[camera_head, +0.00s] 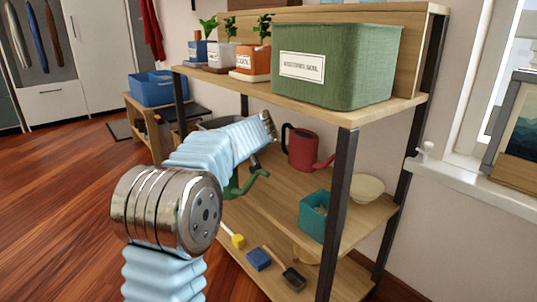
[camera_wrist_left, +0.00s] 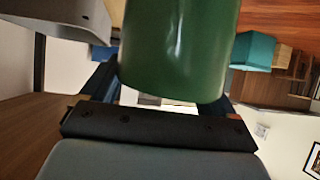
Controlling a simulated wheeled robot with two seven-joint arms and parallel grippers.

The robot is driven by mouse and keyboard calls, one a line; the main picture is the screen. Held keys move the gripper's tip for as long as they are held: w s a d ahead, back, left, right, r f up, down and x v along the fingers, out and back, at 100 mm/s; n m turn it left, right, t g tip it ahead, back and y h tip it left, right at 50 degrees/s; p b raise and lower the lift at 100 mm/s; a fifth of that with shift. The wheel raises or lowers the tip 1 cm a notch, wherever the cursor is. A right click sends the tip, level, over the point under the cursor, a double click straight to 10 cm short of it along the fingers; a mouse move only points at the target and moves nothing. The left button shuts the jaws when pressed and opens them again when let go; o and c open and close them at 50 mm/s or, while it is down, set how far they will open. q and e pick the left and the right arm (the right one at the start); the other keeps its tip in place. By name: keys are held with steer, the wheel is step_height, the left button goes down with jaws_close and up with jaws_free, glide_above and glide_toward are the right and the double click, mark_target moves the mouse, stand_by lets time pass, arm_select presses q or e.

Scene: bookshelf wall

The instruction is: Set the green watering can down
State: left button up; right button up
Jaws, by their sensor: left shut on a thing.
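The green watering can shows in the head view as a dark green spout (camera_head: 250,182) beyond my left arm, over the middle shelf (camera_head: 285,195). The arm hides most of its body. In the left wrist view the green can (camera_wrist_left: 178,45) fills the top centre, close to the camera. My left gripper (camera_head: 256,158) is shut on the can, though its fingers are mostly hidden in the head view. I cannot tell whether the can's base touches the shelf. My right gripper is not in view.
A red watering can (camera_head: 302,148) stands behind on the middle shelf. A teal box (camera_head: 315,215) and a cream bowl (camera_head: 367,188) are to the right. The top shelf (camera_head: 350,112) with a green bin (camera_head: 335,65) overhangs. A dark post (camera_head: 338,210) stands at the front corner.

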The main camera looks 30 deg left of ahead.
arm_select(q)
steer(key=w+d+f, duration=0.1)
steer(key=w+d, duration=0.2)
steer(key=w, duration=0.4)
steer(key=w+d+f+p, duration=0.1)
steer(key=w+d+f, duration=0.1)
steer(key=w, duration=0.5)
steer(key=shift+d+f, duration=0.15)
steer(key=shift+d, duration=0.3)
steer(key=shift+f, duration=0.15)
steer(key=o, duration=1.4)
steer(key=shift+o, duration=0.2)
steer(key=v, duration=0.7)
steer(key=shift+d+r, duration=0.2)
